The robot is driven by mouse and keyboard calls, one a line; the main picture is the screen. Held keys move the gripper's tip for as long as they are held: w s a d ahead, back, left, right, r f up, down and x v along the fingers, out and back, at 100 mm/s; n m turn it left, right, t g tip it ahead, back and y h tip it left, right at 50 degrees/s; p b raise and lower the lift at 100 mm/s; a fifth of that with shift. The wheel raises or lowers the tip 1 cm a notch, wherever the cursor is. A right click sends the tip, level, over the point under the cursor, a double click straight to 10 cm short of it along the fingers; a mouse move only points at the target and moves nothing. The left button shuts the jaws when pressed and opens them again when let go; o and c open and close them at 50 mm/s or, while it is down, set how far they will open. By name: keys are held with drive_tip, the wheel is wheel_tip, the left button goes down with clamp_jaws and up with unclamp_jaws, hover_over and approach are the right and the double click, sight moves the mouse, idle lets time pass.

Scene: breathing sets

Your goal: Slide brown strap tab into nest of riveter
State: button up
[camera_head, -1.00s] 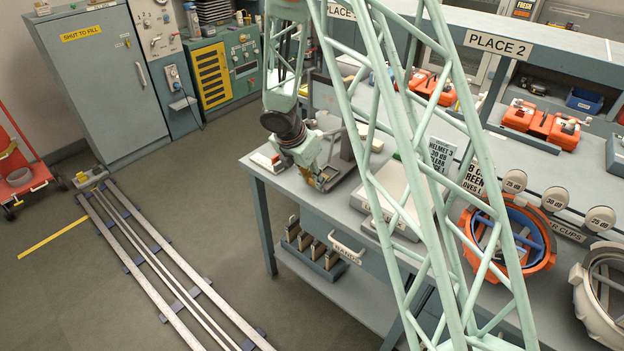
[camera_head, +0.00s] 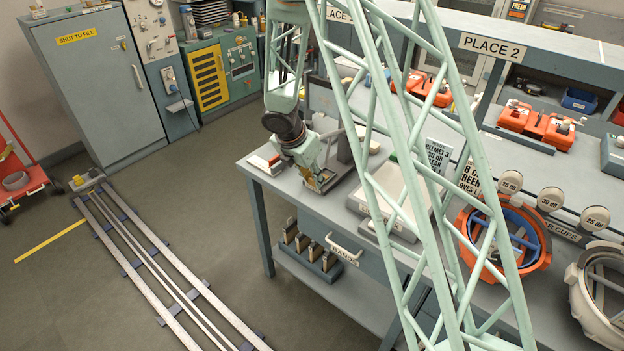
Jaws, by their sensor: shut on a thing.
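My gripper (camera_head: 319,180) points down over the left part of the grey bench top (camera_head: 343,209). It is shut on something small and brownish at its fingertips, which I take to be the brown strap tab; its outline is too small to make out. The riveter appears to be the dark grey device (camera_head: 346,166) right beside and behind the gripper. Its nest is hidden or too small to see, so I cannot tell whether the tab touches it.
A pale box-like unit (camera_head: 398,182) stands to the right on the bench, behind my lattice column. An orange helmet (camera_head: 533,262) is farther right. A rack of bands (camera_head: 312,254) sits on the shelf below.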

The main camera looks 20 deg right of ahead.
drive_tip(key=shift+w+d, duration=0.35)
drive_tip(key=shift+d, duration=0.2)
drive_tip(key=o, duration=0.8)
drive_tip(key=shift+a+r, duration=0.1)
drive_tip(key=shift+r, duration=0.05)
drive_tip(key=shift+v, duration=5.85)
drive_tip(key=shift+c, duration=0.6)
